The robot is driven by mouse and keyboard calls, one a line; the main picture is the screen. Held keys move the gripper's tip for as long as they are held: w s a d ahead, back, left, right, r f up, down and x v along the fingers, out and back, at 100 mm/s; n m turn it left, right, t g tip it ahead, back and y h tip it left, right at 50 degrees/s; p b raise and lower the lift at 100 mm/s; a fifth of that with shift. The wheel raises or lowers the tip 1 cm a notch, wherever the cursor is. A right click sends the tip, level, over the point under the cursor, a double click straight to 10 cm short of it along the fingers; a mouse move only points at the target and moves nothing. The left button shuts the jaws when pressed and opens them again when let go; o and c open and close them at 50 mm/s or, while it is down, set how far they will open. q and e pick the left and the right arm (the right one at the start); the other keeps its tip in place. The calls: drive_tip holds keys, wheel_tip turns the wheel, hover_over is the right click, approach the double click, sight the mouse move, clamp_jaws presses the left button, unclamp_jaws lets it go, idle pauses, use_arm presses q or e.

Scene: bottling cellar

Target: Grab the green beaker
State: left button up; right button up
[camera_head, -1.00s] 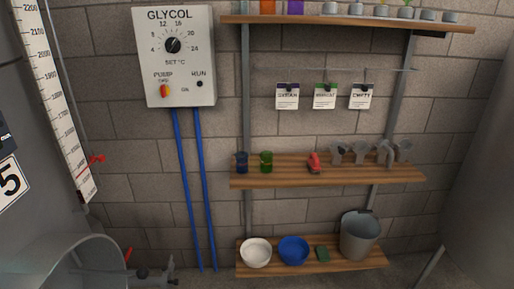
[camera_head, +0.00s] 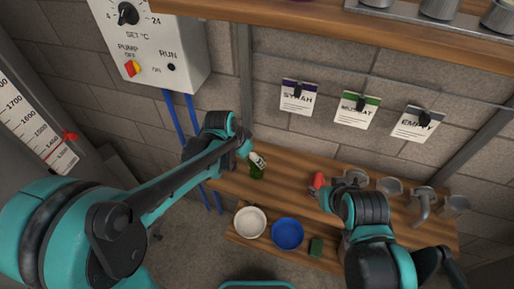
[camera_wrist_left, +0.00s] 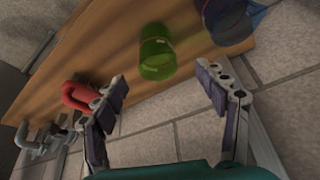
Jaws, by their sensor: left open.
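The green beaker (camera_head: 256,173) stands on the middle wooden shelf, partly hidden by my left gripper (camera_head: 258,162) in the head view. In the left wrist view the green beaker (camera_wrist_left: 157,55) shows whole, just beyond and between the fingertips of my left gripper (camera_wrist_left: 163,86). The fingers are spread apart with nothing between the pads, and no contact with the beaker shows. My right gripper (camera_head: 328,200) is near the red object on the shelf; its fingers are too unclear to read.
A dark blue beaker (camera_wrist_left: 228,20) stands close beside the green one. A red object (camera_head: 318,180) and metal fittings (camera_head: 389,186) sit farther right on the shelf. A white bowl (camera_head: 250,222) and blue bowl (camera_head: 288,233) are below. Hanging cards (camera_head: 357,109) are above.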

sight(255, 173)
use_arm(q)
drive_tip(key=b+x, duration=0.1)
drive_tip(key=x, duration=0.2)
drive_tip(key=b+x, duration=0.1)
drive_tip(key=x, duration=0.3)
drive_tip(key=shift+s+d+f, duration=0.1)
drive_tip(key=shift+s+f, duration=0.05)
drive_tip(key=shift+s, duration=0.05)
drive_tip(key=shift+w+d+f, duration=0.15)
drive_tip(key=shift+w+f, duration=0.05)
drive_tip(key=shift+f, duration=0.2)
drive_tip(key=shift+r, duration=0.1)
drive_tip(key=c, duration=1.2)
